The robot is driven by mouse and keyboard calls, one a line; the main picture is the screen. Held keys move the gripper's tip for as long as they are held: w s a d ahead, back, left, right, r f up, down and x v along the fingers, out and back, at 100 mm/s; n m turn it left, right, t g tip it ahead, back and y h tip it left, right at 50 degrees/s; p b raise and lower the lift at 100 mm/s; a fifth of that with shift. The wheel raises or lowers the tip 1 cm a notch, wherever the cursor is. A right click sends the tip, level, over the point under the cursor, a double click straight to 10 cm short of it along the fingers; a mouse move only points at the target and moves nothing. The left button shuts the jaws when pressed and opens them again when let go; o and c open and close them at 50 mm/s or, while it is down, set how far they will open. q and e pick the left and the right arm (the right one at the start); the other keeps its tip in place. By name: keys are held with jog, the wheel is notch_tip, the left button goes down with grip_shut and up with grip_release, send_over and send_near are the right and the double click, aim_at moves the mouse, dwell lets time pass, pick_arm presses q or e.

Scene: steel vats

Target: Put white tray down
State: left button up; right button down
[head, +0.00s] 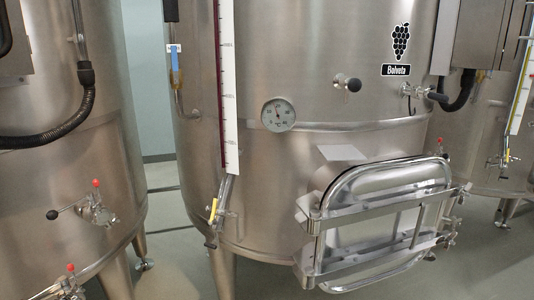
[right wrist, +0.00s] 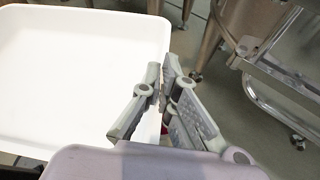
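The white tray (right wrist: 75,75) fills the left side of the right wrist view, its inside facing up toward the camera. My right gripper (right wrist: 162,72) is at the tray's right edge in that view. Its two grey fingers are close together, one on the inner side and one on the outer side of the rim, and appear shut on it. The tray's far left part runs out of the frame. Neither the tray nor either gripper shows in the head view. My left gripper is in neither view.
A large steel vat (head: 300,60) with a dial gauge (head: 278,115) stands ahead, its hatch and rail frame (head: 385,215) sticking out at the front. Another vat (head: 65,160) stands at left.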

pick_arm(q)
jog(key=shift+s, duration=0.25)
